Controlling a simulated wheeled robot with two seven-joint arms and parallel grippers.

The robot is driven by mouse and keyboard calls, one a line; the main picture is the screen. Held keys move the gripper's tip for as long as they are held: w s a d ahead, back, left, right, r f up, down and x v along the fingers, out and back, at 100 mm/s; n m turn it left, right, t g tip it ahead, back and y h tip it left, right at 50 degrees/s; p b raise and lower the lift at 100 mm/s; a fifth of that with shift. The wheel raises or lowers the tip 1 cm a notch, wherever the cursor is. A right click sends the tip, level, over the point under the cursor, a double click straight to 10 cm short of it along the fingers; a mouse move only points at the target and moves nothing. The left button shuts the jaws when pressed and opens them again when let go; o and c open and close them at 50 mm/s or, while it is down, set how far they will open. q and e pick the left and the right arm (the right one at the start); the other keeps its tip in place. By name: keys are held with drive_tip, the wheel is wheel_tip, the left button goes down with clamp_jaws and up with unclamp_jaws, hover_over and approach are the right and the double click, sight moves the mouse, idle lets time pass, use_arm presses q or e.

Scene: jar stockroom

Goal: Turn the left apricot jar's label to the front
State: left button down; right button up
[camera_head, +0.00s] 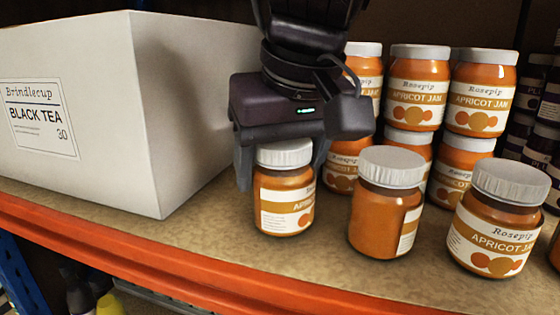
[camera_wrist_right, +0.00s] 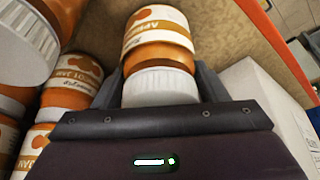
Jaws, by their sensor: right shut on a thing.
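The left apricot jar (camera_head: 285,190) stands upright on the shelf at the front, beside the white box. Its label shows partly, turned toward the right, with small print at its left part and the name cut off at the right edge. My right gripper (camera_head: 283,165) comes down from above and is shut on this jar, one finger on each side near the lid. The right wrist view shows the same jar (camera_wrist_right: 158,50) between the fingers, white lid nearest. My left gripper is not in view.
A white Black Tea box (camera_head: 90,100) stands close on the left. A jar with mostly bare orange glass forward (camera_head: 385,205) and another front jar (camera_head: 495,220) stand to the right. Stacked jars (camera_head: 418,90) fill the back. The orange shelf edge (camera_head: 200,270) runs along the front.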

drive_tip(key=shift+w+d+m, duration=0.15)
drive_tip(key=shift+w+m, duration=0.05)
drive_tip(key=shift+m, duration=0.1)
drive_tip(key=shift+s+f, duration=0.1)
drive_tip(key=shift+f, duration=0.15)
idle(0.5)
drive_tip(key=o, duration=1.6)
drive_tip(key=shift+c, duration=0.2)
